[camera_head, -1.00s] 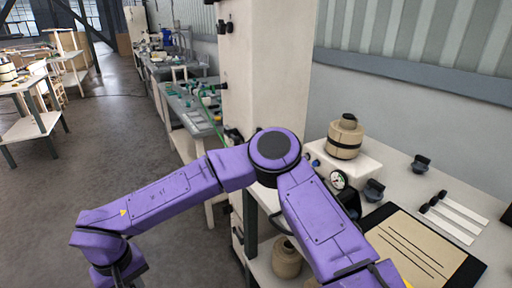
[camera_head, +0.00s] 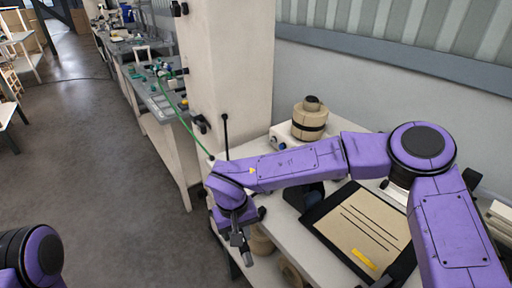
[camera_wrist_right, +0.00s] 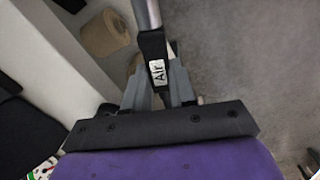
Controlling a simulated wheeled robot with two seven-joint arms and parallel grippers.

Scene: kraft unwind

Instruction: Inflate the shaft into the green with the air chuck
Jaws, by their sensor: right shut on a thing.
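My right gripper (camera_head: 240,240) hangs at the end of my purple arm, beyond the left edge of the white bench. In the right wrist view, my right gripper (camera_wrist_right: 160,90) is shut on the air chuck (camera_wrist_right: 157,72), a black piece with a white "Air" label and a grey metal tube. A white and red dial-like piece with a little green (camera_wrist_right: 40,170) is cut off at that view's lower left; I cannot tell whether it is the gauge. In the head view my arm hides the area where the gauge was. My left gripper is out of view; part of its arm shows lower left.
A tan roll (camera_head: 311,120) stands on the bench behind my forearm. A black-edged board with a tan sheet (camera_head: 362,228) lies in front. Tan rolls (camera_wrist_right: 107,32) sit on the lower shelf. A white column (camera_head: 228,70) and green hose (camera_head: 185,122) are near; open floor lies left.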

